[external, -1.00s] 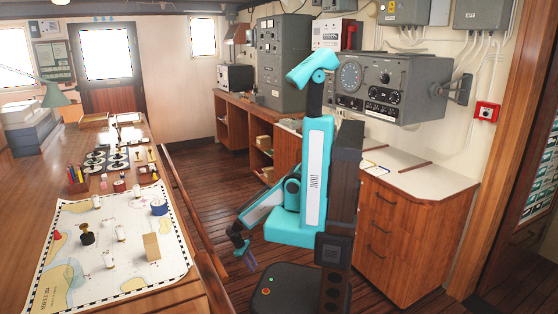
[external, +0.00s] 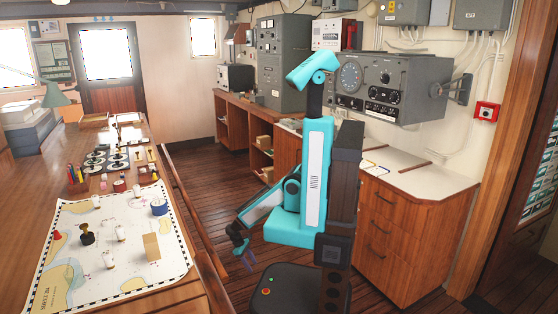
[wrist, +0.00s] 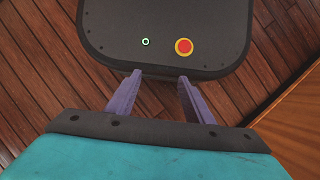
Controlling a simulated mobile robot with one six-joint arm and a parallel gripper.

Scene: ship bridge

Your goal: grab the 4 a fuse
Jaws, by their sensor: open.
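Several small white cylinders, which may be fuses, stand or lie on the sea chart (external: 75,250) at left: one near the top left (external: 97,201), one in the middle (external: 120,233), one lower (external: 109,260) and one at the top right (external: 136,191). Their markings are too small to read, so I cannot tell which is the 4 A fuse. My gripper (external: 247,259) hangs low over the floor, right of the chart table and apart from it. In the wrist view my gripper (wrist: 161,78) is open and empty, its purple fingers pointing toward my own base.
The chart also holds a wooden block (external: 151,247), a black-and-brass stamp (external: 87,234), a blue tape roll (external: 159,207) and a red piece (external: 58,237). A red pen holder (external: 78,180) stands behind. A wooden rail (external: 190,205) runs along the table edge. A drawer cabinet (external: 405,230) stands right.

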